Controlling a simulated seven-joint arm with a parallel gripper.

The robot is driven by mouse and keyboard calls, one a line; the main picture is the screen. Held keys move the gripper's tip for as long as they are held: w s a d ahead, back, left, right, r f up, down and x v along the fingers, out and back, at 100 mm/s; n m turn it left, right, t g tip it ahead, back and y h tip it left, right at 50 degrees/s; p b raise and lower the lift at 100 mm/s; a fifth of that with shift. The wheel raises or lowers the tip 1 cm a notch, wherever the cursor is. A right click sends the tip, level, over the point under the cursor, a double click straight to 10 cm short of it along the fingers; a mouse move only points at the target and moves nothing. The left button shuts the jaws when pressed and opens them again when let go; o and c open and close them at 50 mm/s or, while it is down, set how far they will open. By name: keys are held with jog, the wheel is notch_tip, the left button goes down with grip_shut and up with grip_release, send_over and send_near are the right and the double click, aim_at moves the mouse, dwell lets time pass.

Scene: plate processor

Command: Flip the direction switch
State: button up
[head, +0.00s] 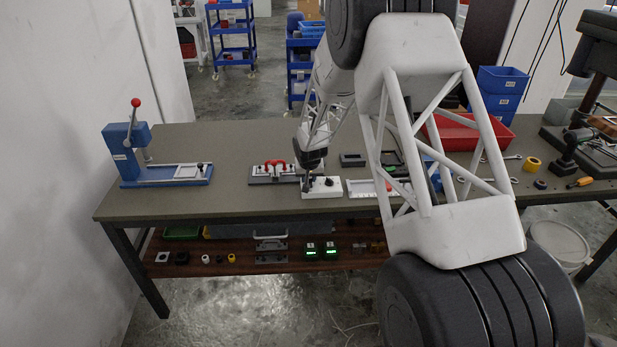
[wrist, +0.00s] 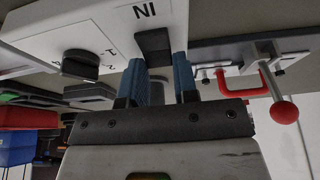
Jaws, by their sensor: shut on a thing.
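The white control box (head: 322,187) stands on the bench below my gripper. In the wrist view the box (wrist: 185,12) fills the top left, seen upside down, with a lettered label that seems to read "IN". The black direction switch (wrist: 152,42) is beside that label. My gripper (wrist: 160,62) has its two blue fingers on either side of the switch, shut on it. In the head view my gripper (head: 307,176) is at the left part of the box, and the switch is hidden there.
A black dial (wrist: 80,63) with numbers is on the same box. A fixture with a red handle (head: 275,166) stands close on the left. A blue press (head: 128,155) with a red-knobbed lever is further left. A white tray (head: 358,188) is close on the right.

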jog(key=o, duration=0.9)
jog(key=shift+s+r, duration=0.1)
jog(key=shift+r, duration=0.05)
jog(key=shift+v, duration=3.75)
jog(key=shift+s+r, duration=0.1)
